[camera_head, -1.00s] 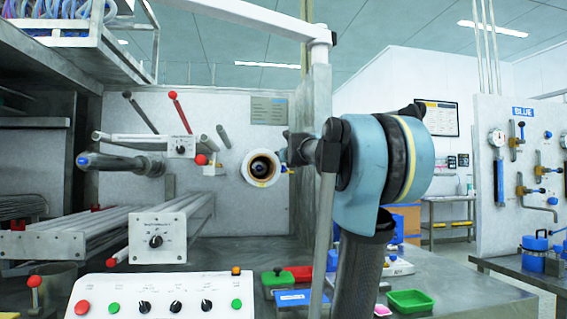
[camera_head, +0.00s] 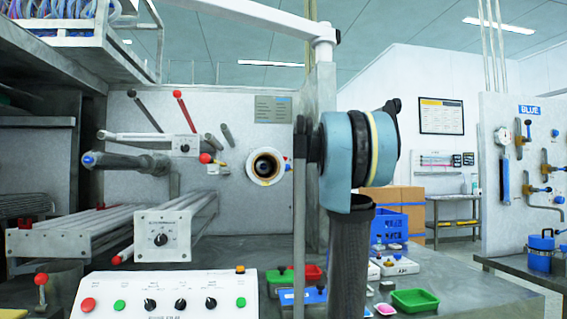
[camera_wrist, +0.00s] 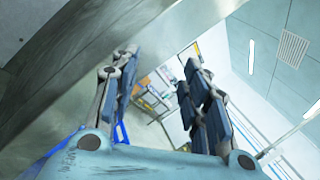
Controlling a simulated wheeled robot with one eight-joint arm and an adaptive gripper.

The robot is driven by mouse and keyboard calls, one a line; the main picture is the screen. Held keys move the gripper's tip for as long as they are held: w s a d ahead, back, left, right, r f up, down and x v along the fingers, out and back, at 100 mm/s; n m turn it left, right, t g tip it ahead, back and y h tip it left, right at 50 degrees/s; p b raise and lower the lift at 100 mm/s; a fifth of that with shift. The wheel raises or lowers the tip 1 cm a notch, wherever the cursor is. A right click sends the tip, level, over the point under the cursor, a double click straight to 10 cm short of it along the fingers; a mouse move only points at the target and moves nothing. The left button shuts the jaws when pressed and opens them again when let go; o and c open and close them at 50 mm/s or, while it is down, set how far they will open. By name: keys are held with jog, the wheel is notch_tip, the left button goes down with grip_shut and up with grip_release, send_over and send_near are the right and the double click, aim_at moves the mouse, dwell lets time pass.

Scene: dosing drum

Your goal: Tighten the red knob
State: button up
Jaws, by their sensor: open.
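In the head view, several red knobs show: a red ball knob (camera_head: 205,158) beside the round port, a red ball knob (camera_head: 41,279) on a short post at the lower left, and a red-tipped lever (camera_head: 178,94) on the drum wall. I cannot tell which one the task means. My gripper (camera_wrist: 159,60) shows in the wrist view, its two dark fingers spread apart with nothing between them. It is tilted towards the far room and ceiling. No red knob is visible in the wrist view. In the head view my arm hides part of the bench.
A white control panel (camera_head: 165,300) with red and green buttons stands in front. A white port ring (camera_head: 265,166) sits in the drum wall. Green tray (camera_head: 414,301), blue crate (camera_head: 390,228) and small items crowd the bench at right. A grey pillar wall edge (camera_wrist: 190,22) crosses the wrist view.

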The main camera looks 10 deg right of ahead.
jog(key=d+r+n+t+y, duration=0.3)
jog(key=r+n+t+y, duration=0.45)
jog(key=r+n, duration=0.75)
jog(key=w+a+f+n+g+y, duration=0.1)
jog(key=a+f+n+g+y, duration=0.3)
jog(key=n+y, duration=0.65)
jog(key=w+a+f+n+g+y, duration=0.15)
jog(key=f+n+g+y, duration=0.45)
jog(key=n, duration=0.8)
notch_tip(320, 180, down, 12)
jog(key=s+n+g, duration=0.2)
jog(key=n+g, duration=0.3)
jog(key=g, duration=0.3)
jog(key=x, duration=1.6)
jog(key=shift+w+f, duration=0.2)
jog(key=shift+w, duration=0.15)
